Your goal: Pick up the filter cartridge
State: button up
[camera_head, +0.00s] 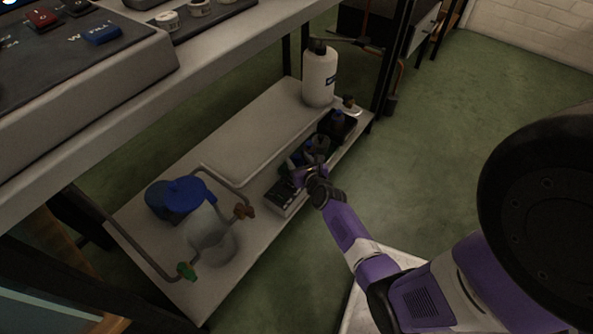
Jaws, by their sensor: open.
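I cannot surely tell which item is the filter cartridge. On the lower shelf (250,135), at the left, stands a pale translucent cylinder (212,240) among grey pipes, with a blue round cap (186,194) at its upper left. My purple and grey arm reaches in from the right. My gripper (300,174) is open at the shelf's front edge, over small dark items. A grey tray or box (284,198) sits just below it. My gripper is right of the translucent cylinder and apart from it. What lies between the fingers is small and dark, and I cannot make it out.
A white bottle (319,76) stands at the shelf's far end. The upper bench (215,50) overhangs the shelf. Green floor (470,110) is clear at the right.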

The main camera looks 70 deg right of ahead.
jog(key=shift+b+x, duration=0.35)
jog(key=shift+x, duration=0.85)
grip_shut()
jog(key=shift+s+f, duration=0.1)
